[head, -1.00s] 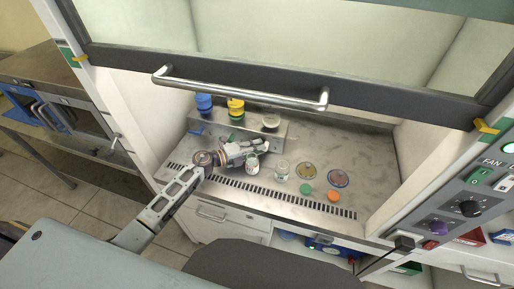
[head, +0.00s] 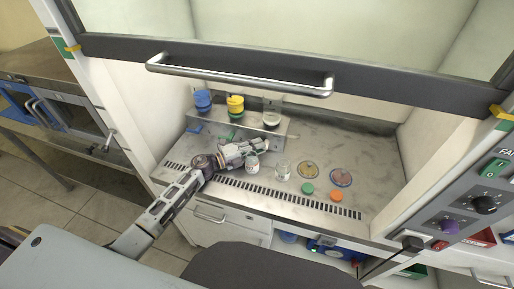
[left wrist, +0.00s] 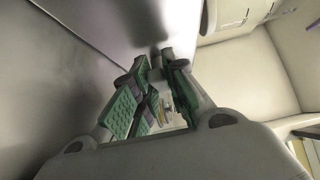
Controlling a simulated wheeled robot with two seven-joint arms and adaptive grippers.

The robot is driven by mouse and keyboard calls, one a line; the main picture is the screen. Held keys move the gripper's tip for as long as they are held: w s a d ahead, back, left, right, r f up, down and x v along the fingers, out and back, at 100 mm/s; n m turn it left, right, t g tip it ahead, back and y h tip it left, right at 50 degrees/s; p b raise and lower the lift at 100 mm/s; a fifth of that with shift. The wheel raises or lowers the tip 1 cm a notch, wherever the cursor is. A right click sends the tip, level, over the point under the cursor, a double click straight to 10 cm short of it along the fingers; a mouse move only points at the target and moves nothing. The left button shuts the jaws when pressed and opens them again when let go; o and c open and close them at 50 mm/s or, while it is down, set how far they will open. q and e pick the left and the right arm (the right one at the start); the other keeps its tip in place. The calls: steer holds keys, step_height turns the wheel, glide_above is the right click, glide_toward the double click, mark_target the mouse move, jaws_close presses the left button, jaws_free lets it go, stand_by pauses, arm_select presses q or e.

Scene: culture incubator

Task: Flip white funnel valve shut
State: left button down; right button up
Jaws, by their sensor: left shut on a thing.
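The white funnel (head: 271,119) stands at the right end of the steel manifold (head: 215,127) in the hood. My left gripper (head: 265,146) reaches in from the left and is shut at the manifold's front, just below the white funnel. Its fingers cover the white funnel's valve, so the handle's angle cannot be told. In the left wrist view the green-padded fingers (left wrist: 155,68) are close together against a grey metal surface. My right gripper is not in view.
A blue funnel (head: 203,100) and a yellow funnel (head: 235,105) stand left on the manifold. The raised sash handle (head: 240,82) crosses above.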

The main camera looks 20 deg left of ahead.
arm_select(q)
steer(key=shift+f, duration=0.1)
steer(key=c, duration=1.4)
jaws_free()
steer(key=shift+c, duration=0.2)
steer(key=shift+s+a, duration=0.4)
steer(key=shift+a, duration=0.05)
steer(key=shift+v, duration=5.4)
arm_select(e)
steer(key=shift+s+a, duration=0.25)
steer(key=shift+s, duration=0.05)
arm_select(q)
steer(key=shift+r, duration=0.2)
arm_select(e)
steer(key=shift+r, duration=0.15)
